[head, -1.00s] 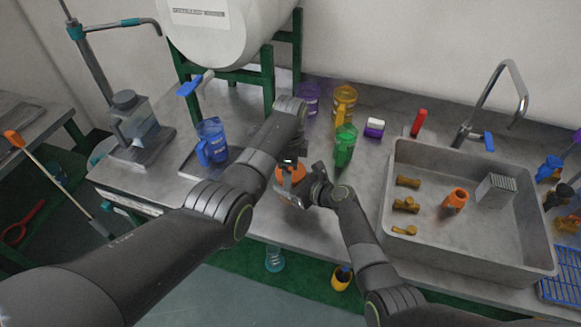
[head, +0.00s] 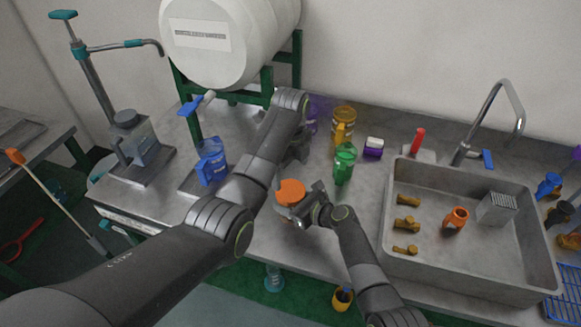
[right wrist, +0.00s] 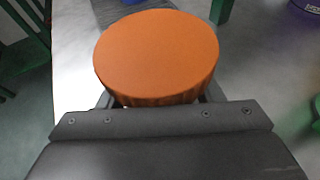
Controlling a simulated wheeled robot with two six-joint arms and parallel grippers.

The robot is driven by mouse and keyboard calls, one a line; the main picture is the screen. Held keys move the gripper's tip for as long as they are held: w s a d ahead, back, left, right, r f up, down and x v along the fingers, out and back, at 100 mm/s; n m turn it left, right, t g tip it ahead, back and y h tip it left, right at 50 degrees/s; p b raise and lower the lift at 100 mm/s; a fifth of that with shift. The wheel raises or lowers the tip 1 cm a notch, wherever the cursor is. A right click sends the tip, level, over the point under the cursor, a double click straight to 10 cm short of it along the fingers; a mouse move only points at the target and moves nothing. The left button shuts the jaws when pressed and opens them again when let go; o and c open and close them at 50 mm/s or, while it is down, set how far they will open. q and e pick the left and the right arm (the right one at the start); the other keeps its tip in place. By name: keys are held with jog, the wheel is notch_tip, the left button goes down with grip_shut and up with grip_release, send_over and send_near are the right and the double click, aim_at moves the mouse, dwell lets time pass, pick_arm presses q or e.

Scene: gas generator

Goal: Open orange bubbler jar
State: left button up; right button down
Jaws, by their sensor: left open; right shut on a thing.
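The orange bubbler jar shows as a flat round orange top (head: 291,192) near the front edge of the bench. In the right wrist view its orange top (right wrist: 156,52) is a smooth disc with a ribbed side, and the body below is hidden. My right gripper (head: 297,210) is shut on the jar from the front right. My left gripper (head: 299,148) is behind and above the jar, apart from it, partly hidden by my left arm. It is open, and nothing shows in it.
A green jar (head: 344,165), a yellow jar (head: 344,122) and a purple jar (head: 318,110) stand behind. A blue jar (head: 211,161) is at left. The sink (head: 480,268) at right holds brown fittings and an orange piece (head: 455,218).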

aim_at(291, 190)
pick_arm(q)
jog(key=shift+f+m, duration=0.25)
jog(key=shift+m, duration=0.05)
notch_tip(291, 190, down, 7)
jog(key=shift+f, duration=0.15)
jog(key=shift+c, duration=0.3)
jog(key=c, duration=0.9)
jog(key=n, duration=0.6)
jog(key=shift+n, duration=0.4)
jog(key=shift+c, duration=0.2)
jog(key=o, duration=1.1)
